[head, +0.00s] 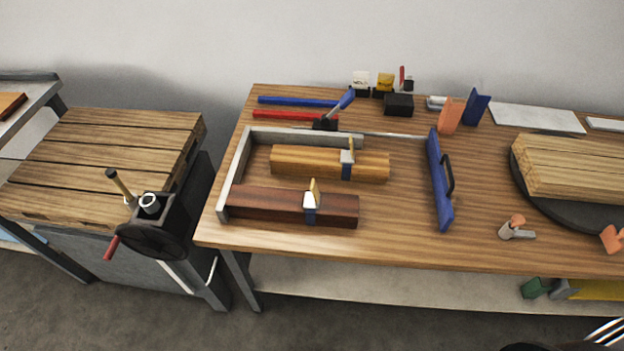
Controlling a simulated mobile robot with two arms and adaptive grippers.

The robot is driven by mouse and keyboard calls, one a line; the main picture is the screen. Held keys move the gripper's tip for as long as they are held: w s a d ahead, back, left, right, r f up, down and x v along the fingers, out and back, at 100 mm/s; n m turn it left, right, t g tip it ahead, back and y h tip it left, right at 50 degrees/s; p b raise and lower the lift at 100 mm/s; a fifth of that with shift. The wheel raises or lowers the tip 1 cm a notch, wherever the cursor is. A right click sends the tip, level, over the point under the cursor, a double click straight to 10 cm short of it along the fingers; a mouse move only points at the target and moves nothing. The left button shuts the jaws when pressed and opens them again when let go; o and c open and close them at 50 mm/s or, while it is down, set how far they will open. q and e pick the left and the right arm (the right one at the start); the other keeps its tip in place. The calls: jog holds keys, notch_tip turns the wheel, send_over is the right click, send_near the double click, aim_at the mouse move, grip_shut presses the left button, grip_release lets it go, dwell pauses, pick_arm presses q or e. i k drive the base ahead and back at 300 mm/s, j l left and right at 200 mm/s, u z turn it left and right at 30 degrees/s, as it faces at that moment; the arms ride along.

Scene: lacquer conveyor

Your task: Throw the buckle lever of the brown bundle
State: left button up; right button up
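The brown bundle (265,204), dark reddish wood, lies on the workbench inside the corner of a grey L-shaped fence (234,170). The tan buckle lever (315,187) stands raised, close to upright. A lighter yellow-brown bundle (300,161) lies behind it with its own strap, buckle (347,157) and raised lever (351,145). Neither of my grippers is in view.
A blue bar with a black handle (439,180) lies right of the bundles. A blue-handled tool (340,106) stands behind them. A round dark plate (540,202) carries pale wood at right. A slatted pallet (95,165) and a hand-cranked device (160,225) are left. Bare bench lies in front.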

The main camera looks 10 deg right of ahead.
aim_at(316, 194)
jog(key=j+z, duration=0.2)
jog(key=z, duration=0.3)
jog(key=j+z, duration=0.2)
jog(key=z, duration=0.25)
jog(key=j+z, duration=0.25)
jog(key=z, duration=0.25)
jog(key=j+z, duration=0.2)
jog(key=z, duration=0.3)
jog(key=k+j+z, duration=0.2)
jog(key=k+j, duration=0.2)
jog(key=j, duration=0.2)
jog(key=k+j+z, duration=0.2)
jog(key=k+j, duration=0.2)
jog(key=j, duration=0.15)
